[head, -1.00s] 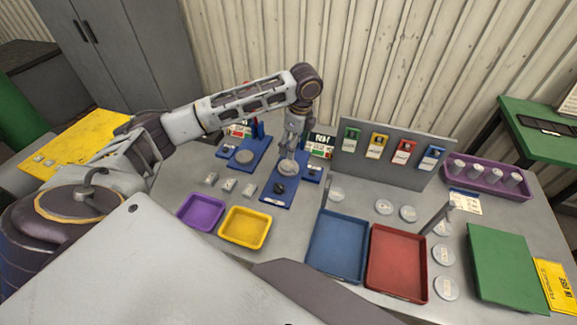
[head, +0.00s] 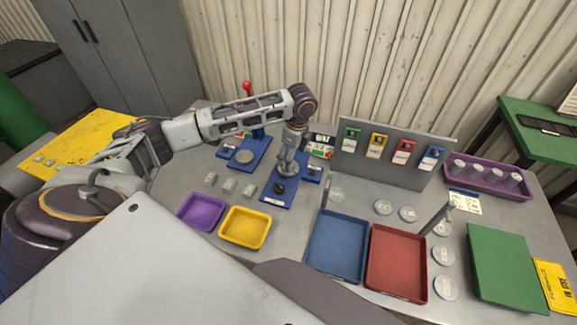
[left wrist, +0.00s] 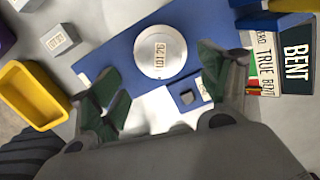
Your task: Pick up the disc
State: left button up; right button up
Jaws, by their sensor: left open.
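A round pale grey disc (left wrist: 160,52) with a white number label lies flat on a blue stand (left wrist: 106,52) in the left wrist view. In the head view the stand (head: 270,197) is left of centre on the grey table, and my gripper largely covers the disc. My left gripper (left wrist: 167,85) is open, its two green-padded fingers apart and empty, above the stand. The disc shows beyond and between the fingertips; I cannot tell the exact height. In the head view the left gripper (head: 286,168) points down at the stand. My right gripper is not in view.
A second blue stand with another disc (head: 245,157) is to the left. Small grey blocks (head: 229,186), a purple tray (head: 201,212) and a yellow tray (head: 245,228) lie nearer. Blue and red trays (head: 397,264) and several loose discs lie right. A grey panel (head: 390,160) stands behind.

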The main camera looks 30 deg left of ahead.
pick_arm(q)
jog(key=shift+w+a+f, duration=0.1)
jog(key=shift+a+f, duration=0.1)
jog(key=shift+f, duration=0.55)
jog(key=shift+s+a+f, duration=0.1)
jog(key=shift+a+f, duration=0.1)
jog(key=shift+f, duration=0.55)
jog(key=shift+w+a+f, duration=0.1)
jog(key=shift+a+f, duration=0.1)
jog(key=shift+f, duration=0.55)
jog(key=shift+c, duration=0.4)
jog(key=c, duration=1.4)
jog(key=shift+r, duration=0.1)
notch_tip(320, 180, up, 10)
